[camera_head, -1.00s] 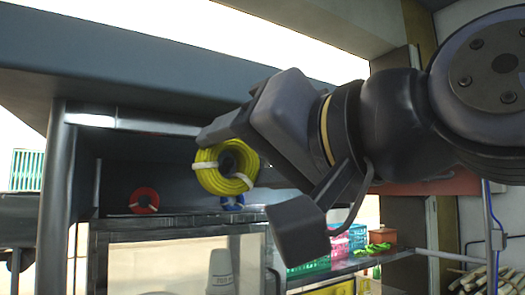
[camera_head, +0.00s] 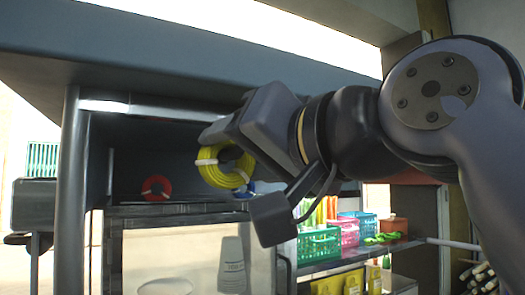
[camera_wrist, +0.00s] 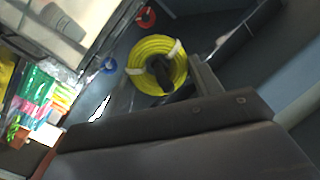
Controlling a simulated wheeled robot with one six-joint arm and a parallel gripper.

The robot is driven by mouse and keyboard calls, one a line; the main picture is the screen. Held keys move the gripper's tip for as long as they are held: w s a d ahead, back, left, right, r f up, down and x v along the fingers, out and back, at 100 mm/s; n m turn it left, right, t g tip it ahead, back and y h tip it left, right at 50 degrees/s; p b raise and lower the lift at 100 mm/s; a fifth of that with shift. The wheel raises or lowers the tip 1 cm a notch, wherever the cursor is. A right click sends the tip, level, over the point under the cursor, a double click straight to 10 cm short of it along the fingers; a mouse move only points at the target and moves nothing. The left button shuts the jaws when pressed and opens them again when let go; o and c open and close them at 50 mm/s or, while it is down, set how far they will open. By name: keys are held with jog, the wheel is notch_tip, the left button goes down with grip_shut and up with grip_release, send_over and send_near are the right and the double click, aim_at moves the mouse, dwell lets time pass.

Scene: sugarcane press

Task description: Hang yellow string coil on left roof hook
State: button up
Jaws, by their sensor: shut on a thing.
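The yellow string coil (camera_head: 225,168) has white ties and hangs at the tip of my gripper (camera_head: 222,140), under the roof edge, in the head view. A blue coil (camera_wrist: 108,65) shows in the wrist view and is mostly hidden behind the yellow one in the head view. I cannot make out the left roof hook.
The dark roof (camera_head: 170,75) spans above my gripper, with a post (camera_head: 72,200) at left. Below is a glass-fronted case (camera_head: 180,255) with stacked cups. A shelf with green (camera_head: 319,243) and pink (camera_head: 349,232) baskets stands at right.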

dwell(0.4)
jog(key=o, duration=1)
